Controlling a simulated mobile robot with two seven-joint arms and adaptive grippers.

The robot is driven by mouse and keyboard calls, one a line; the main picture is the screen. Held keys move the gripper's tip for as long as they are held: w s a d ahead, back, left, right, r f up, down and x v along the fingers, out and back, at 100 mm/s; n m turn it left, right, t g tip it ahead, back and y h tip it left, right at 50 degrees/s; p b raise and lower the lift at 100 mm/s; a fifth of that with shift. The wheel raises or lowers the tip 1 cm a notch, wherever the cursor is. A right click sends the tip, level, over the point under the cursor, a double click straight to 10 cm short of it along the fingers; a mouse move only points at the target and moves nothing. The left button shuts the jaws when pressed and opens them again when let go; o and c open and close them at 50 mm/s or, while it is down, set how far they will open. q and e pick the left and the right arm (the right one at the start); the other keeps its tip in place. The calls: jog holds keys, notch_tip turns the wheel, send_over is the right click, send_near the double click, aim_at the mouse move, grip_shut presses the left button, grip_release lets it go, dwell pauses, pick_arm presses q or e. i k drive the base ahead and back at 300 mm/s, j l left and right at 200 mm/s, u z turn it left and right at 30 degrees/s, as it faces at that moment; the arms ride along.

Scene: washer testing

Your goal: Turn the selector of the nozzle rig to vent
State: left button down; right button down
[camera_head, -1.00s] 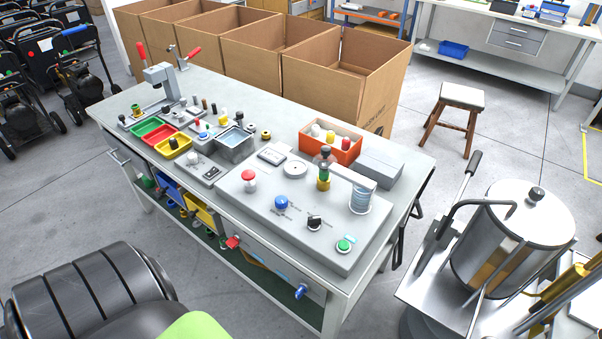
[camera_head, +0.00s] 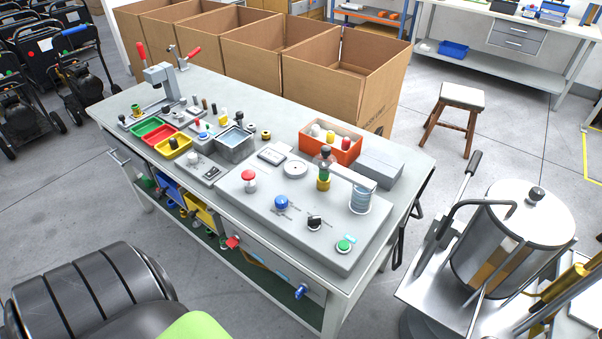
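The nozzle rig is a light grey sloped-edge panel (camera_head: 330,245) on the near right part of the bench. It carries a red mushroom button (camera_head: 249,177), a round blue knob (camera_head: 281,202), a black knob (camera_head: 314,222) with a pointer-like grip and a green button (camera_head: 344,245). Small lettering beside the blue and black knobs is too small to read, so I cannot tell which position is vent or where either knob points. A nozzle post (camera_head: 324,175) with green and yellow bands and a clear ribbed cup (camera_head: 360,201) stand at its back. Neither gripper is in view.
An orange box (camera_head: 333,150) and a grey box (camera_head: 380,168) stand behind the rig. Coloured trays (camera_head: 172,148) and a lever press (camera_head: 160,82) occupy the bench's left. Cardboard boxes (camera_head: 333,85) line its back. A metal tank (camera_head: 510,245) stands right of the bench.

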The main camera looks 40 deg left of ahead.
aim_at(315, 221)
jog(key=u, duration=1.1)
